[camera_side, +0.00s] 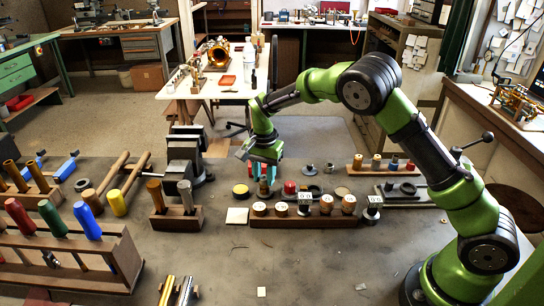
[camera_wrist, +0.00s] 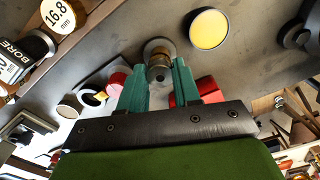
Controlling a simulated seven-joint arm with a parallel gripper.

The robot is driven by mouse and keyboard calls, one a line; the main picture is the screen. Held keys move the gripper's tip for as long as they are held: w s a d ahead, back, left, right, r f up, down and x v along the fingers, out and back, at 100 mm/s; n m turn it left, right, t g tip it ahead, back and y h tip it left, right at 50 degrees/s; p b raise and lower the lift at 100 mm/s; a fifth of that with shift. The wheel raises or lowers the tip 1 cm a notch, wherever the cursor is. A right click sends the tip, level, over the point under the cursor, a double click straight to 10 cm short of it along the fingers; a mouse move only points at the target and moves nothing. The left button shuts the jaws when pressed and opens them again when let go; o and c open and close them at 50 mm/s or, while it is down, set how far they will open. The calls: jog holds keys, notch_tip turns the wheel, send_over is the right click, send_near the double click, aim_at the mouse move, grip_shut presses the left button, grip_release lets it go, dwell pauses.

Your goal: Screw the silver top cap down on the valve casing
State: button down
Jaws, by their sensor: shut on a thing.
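My gripper (camera_wrist: 159,68) has its two teal fingers closed on the small silver top cap (camera_wrist: 158,73) in the wrist view. The brass valve casing (camera_wrist: 159,56) shows just beyond the cap, in line with it, above a round grey base (camera_wrist: 152,44). In the side view my gripper (camera_side: 264,172) points down at the brass casing (camera_side: 264,188), which stands upright on the bench. The cap is hidden between the fingers there. I cannot tell how far the cap sits on the casing.
A yellow disc (camera_side: 240,191) lies left of the casing, and a red-topped piece (camera_side: 290,187) stands close on its right. A wooden block with labelled gauges (camera_side: 327,220) lies in front. A vise (camera_side: 187,158) stands to the left. The bench's front middle is mostly clear.

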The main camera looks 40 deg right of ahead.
jog(key=m, duration=0.2)
jog(key=shift+m, duration=0.3)
jog(key=c, duration=0.7)
grip_release()
jog(key=shift+o, duration=0.2)
jog(key=shift+o, duration=0.5)
